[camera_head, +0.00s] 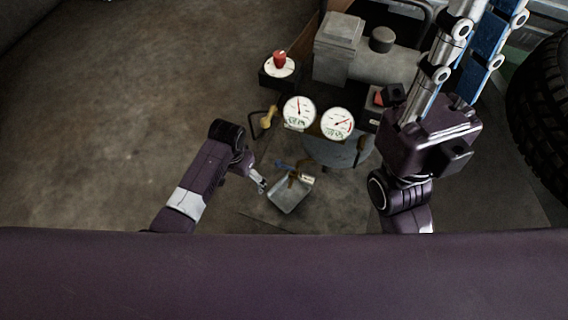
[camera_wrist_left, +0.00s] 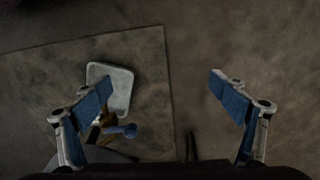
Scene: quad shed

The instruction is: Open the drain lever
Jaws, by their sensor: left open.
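The drain lever (camera_head: 283,165) is a small blue handle on a brass valve (camera_head: 293,177) below the compressor tank, above a metal pan. In the left wrist view, the blue lever (camera_wrist_left: 125,131) lies just inside the left finger, near the pan. My left gripper (camera_head: 262,184) is open and empty, left of the lever and apart from it. Both its blue-padded fingers show spread wide in the left wrist view (camera_wrist_left: 163,92). My right gripper (camera_head: 468,40) is raised at the upper right, its fingers pointing up; its fingertips run off the picture.
The metal pan (camera_head: 291,197) lies on a floor mat beneath the valve. Two gauges (camera_head: 299,111) (camera_head: 338,123), a red knob (camera_head: 279,60) and a brass fitting (camera_head: 268,117) are on the compressor side. A tyre (camera_head: 543,95) stands at right. Floor at left is clear.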

